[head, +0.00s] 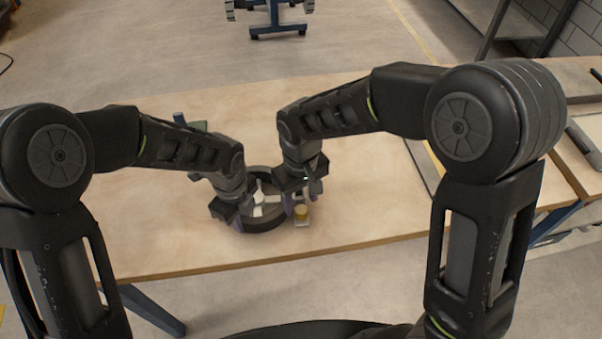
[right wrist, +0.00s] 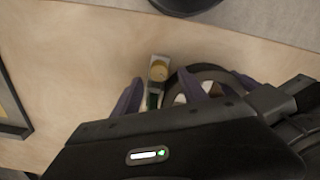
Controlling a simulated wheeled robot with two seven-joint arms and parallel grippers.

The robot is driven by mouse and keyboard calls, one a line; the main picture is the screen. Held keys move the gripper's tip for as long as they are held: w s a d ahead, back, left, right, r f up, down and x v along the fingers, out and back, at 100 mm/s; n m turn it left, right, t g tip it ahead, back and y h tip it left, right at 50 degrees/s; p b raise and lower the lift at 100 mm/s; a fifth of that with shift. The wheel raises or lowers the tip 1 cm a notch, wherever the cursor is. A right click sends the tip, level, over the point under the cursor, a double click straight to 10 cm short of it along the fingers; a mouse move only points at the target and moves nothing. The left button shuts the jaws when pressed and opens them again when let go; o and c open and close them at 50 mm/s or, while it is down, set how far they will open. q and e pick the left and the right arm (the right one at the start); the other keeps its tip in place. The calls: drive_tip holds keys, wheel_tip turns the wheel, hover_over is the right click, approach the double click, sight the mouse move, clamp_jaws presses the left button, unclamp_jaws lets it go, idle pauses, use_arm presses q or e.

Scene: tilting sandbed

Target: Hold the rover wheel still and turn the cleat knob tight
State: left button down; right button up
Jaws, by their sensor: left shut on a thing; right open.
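The rover wheel (head: 262,226) is a dark ring with pale spokes, lying flat on the wooden table. My left gripper (head: 238,214) is shut on the wheel's left side. My right gripper (head: 303,196) is open over the wheel's right side, close to the knob. In the right wrist view its two purple fingers (right wrist: 168,90) stand apart, with the knob's plate between them. Whether they touch it is unclear.
The wooden table (head: 370,215) is clear to the right of the wheel and in front of it. A greenish object (head: 196,126) lies behind my left forearm. A dark-edged flat panel (head: 424,165) lies at the table's right.

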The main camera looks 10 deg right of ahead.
sight(301, 209)
wheel_tip(301, 209, up, 9)
idle(0.3)
drive_tip(key=shift+d, duration=0.1)
use_arm(q)
drive_tip(key=c, duration=1.3)
unclamp_jaws()
wheel_tip(301, 209, up, 12)
